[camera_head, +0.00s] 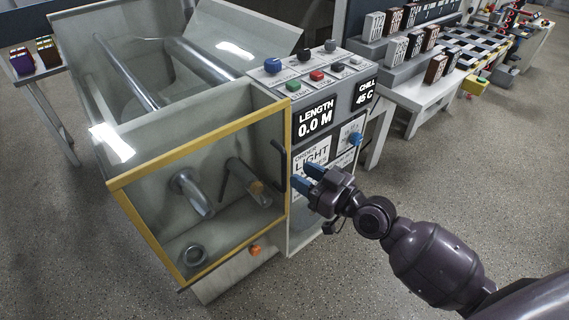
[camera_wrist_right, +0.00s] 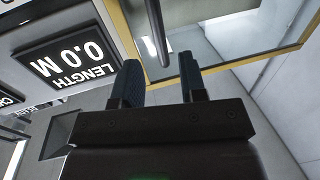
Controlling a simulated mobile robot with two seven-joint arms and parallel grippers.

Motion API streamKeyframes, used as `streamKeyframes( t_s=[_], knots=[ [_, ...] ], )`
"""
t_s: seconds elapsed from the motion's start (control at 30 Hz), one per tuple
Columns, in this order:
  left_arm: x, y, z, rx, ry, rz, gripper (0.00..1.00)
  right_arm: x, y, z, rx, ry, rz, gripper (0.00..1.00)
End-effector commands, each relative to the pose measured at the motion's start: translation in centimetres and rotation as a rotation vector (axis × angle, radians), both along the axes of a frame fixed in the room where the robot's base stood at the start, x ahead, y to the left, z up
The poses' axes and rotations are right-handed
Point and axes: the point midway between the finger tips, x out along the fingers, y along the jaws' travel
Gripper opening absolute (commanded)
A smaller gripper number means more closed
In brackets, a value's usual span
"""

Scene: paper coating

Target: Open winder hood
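The winder hood (camera_head: 200,180) is a clear panel in a yellow frame on the front of the machine. It looks shut, with rollers visible behind it. A dark bar handle (camera_head: 279,163) stands near the frame's right edge. My right gripper (camera_head: 304,176) is just right of the handle, its blue fingertips pointing toward it. In the right wrist view, the fingers (camera_wrist_right: 158,80) are apart with nothing between their pads. The handle (camera_wrist_right: 157,32) shows just beyond the fingertips, roughly in line with the gap. I cannot tell whether they touch. My left gripper is not in view.
The control panel (camera_head: 308,80) has buttons and knobs above a LENGTH 0.0 M display (camera_head: 316,118), close beside my right gripper. An orange knob (camera_head: 255,250) sits below the hood. A white bench (camera_head: 430,95) stands at the back right. Floor in front is clear.

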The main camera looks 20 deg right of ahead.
Motion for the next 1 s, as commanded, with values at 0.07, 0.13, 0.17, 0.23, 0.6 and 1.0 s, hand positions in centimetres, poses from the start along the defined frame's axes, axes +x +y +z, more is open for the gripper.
streamKeyframes(
  t_s=[0.07,0.13,0.17,0.23,0.6,1.0],
  knots=[
    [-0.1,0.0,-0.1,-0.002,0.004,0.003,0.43,1.3,0.8,0.2,0.005,-0.002,-0.001,0.39],
    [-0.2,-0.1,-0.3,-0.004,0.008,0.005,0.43,2.3,1.4,0.1,0.004,-0.002,-0.001,0.39],
    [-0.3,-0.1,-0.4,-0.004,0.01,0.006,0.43,2.7,1.6,0.1,0.004,-0.002,-0.001,0.39],
    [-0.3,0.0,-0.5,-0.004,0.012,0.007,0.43,3.5,2.1,0.1,0.004,0.0,0.0,0.39],
    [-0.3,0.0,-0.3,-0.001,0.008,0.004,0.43,5.2,3.2,0.0,0.001,0.001,0.0,0.39],
    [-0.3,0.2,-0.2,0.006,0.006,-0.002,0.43,5.2,3.2,0.0,-0.001,0.001,0.0,0.08]
  ],
)
